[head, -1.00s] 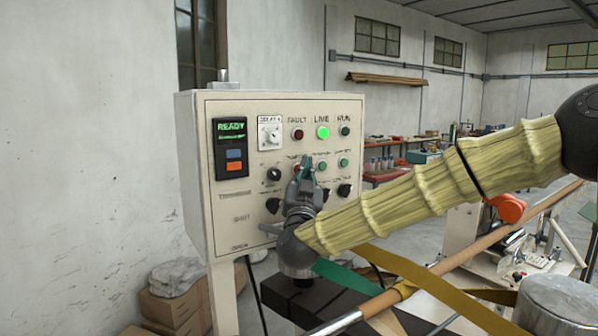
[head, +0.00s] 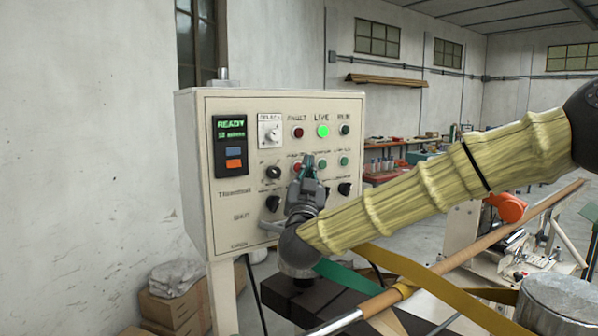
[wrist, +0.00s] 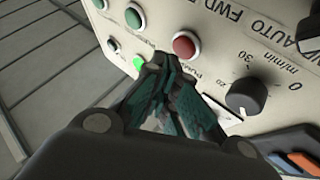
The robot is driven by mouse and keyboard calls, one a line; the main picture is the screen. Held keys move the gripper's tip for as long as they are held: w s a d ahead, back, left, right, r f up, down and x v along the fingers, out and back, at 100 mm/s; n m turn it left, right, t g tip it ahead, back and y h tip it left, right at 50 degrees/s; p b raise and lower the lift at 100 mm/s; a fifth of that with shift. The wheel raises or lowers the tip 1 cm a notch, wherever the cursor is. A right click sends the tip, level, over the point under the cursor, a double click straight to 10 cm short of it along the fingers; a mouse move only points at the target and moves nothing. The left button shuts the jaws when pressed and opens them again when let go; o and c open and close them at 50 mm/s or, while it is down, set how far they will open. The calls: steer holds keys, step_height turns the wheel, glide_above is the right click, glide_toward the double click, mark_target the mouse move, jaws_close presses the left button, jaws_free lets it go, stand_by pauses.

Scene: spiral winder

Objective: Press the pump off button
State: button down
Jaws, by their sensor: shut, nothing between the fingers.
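The control panel (head: 215,215) carries a middle row with a red button (head: 297,167), partly covered by my gripper in the head view. The red button also shows in the wrist view (wrist: 184,45), its label only partly legible. My gripper (head: 308,160) is shut and empty in front of the panel, its tips close beside the red button. In the wrist view the closed tips (wrist: 157,62) lie just left of and below the button. Contact cannot be told. The button's face is uncovered there.
Green buttons (head: 344,161) sit right of the red one. Black knobs (head: 344,189) are close below. The LIVE lamp (head: 323,131) glows green above. A display (head: 230,130) reads READY.

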steer(key=shift+s+d, duration=0.15)
steer(key=s+d+b, duration=0.1)
steer(key=s, duration=0.1)
steer(key=s+d, duration=0.2)
steer(key=shift+b, duration=0.4)
steer(key=shift+a, duration=0.1)
stand_by(0.7)
